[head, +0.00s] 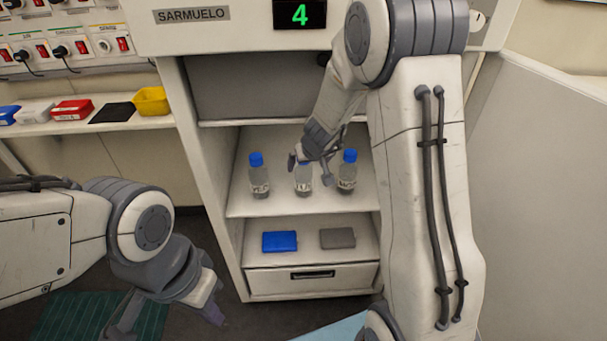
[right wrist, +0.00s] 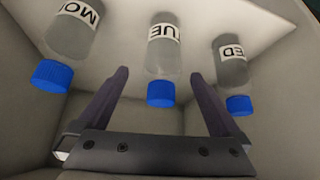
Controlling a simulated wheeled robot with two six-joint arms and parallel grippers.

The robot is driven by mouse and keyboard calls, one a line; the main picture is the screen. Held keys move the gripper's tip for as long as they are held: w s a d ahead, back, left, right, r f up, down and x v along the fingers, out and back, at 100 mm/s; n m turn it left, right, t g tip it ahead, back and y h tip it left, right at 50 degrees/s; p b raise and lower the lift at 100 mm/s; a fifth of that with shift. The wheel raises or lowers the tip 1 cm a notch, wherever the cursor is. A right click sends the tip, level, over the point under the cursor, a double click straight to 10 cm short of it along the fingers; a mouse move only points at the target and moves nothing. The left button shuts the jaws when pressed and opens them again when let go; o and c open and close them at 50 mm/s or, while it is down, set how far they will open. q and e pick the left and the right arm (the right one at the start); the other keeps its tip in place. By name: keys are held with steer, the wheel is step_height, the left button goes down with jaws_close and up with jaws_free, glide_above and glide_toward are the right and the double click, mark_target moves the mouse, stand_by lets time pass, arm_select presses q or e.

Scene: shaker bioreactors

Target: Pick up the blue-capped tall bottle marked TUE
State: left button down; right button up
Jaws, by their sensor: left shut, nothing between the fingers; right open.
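Three clear bottles with blue caps stand upright in a row on the upper shelf. The middle bottle (head: 303,180) is partly covered by my right gripper in the head view. In the right wrist view the middle bottle (right wrist: 164,58) shows the letters UE, with the rest of its label turned out of sight. My right gripper (head: 310,170) is open at this bottle. Its fingers (right wrist: 159,76) appear on either side of it, apart from it in the wrist view. My left gripper (head: 210,303) is shut and empty, low at the left, away from the shelf.
The bottle marked MO (right wrist: 75,30) and the bottle ending in ED (right wrist: 232,65) flank the middle one closely. Cabinet walls enclose the shelf (head: 275,207). Below lie a blue box (head: 279,241) and a grey box (head: 337,238). Small coloured trays sit on a side shelf at left.

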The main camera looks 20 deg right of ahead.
steer(key=b+x, duration=0.2)
steer(key=x, duration=0.3)
steer(key=shift+s+a+f, duration=0.1)
steer(key=shift+a+f, duration=0.05)
steer(key=shift+f, duration=0.2)
steer(key=shift+w+r, duration=0.1)
steer(key=shift+w, duration=0.15)
jaws_close()
